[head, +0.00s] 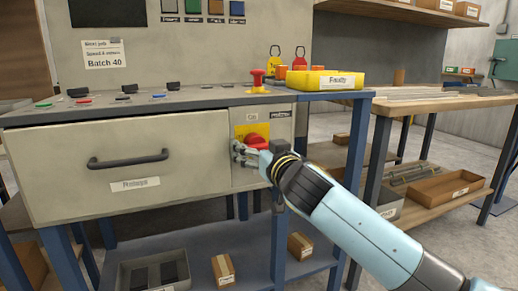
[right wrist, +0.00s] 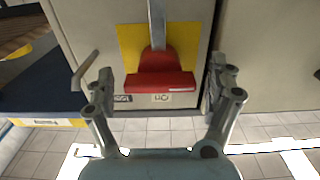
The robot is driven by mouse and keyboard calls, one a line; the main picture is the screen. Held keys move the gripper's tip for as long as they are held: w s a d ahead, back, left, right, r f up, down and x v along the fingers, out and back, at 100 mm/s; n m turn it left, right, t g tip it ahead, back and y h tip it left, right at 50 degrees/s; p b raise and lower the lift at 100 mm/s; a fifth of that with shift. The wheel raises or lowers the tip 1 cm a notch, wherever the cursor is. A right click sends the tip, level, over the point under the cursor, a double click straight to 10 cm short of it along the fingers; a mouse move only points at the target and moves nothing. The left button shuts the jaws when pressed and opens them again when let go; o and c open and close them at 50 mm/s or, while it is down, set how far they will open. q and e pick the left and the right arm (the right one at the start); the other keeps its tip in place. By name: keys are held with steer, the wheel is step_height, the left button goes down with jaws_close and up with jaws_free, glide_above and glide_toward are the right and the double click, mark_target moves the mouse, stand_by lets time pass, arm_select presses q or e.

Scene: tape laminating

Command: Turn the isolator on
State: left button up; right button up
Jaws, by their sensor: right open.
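The isolator is a red switch handle (head: 256,141) on a yellow plate (head: 240,129), on the grey panel right of the drawer. In the right wrist view the red handle (right wrist: 160,82) lies crosswise on its yellow plate (right wrist: 130,45), with a grey bar running up from it. My right gripper (head: 240,152) is at the panel, partly covering the isolator in the head view. In the right wrist view its fingers (right wrist: 160,88) are apart, one on each side of the red handle; contact cannot be told. My left gripper is not in view.
The closed drawer (head: 75,165) has a black handle (head: 128,160). A red knob (head: 258,78) and a yellow tray marked Faulty (head: 338,80) are on top. A wooden bench (head: 450,105) stands to the right. Boxes sit on the blue lower shelf (head: 255,265).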

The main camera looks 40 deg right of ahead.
steer(key=shift+c, duration=0.3)
steer(key=c, duration=1.6)
steer(key=shift+c, duration=0.2)
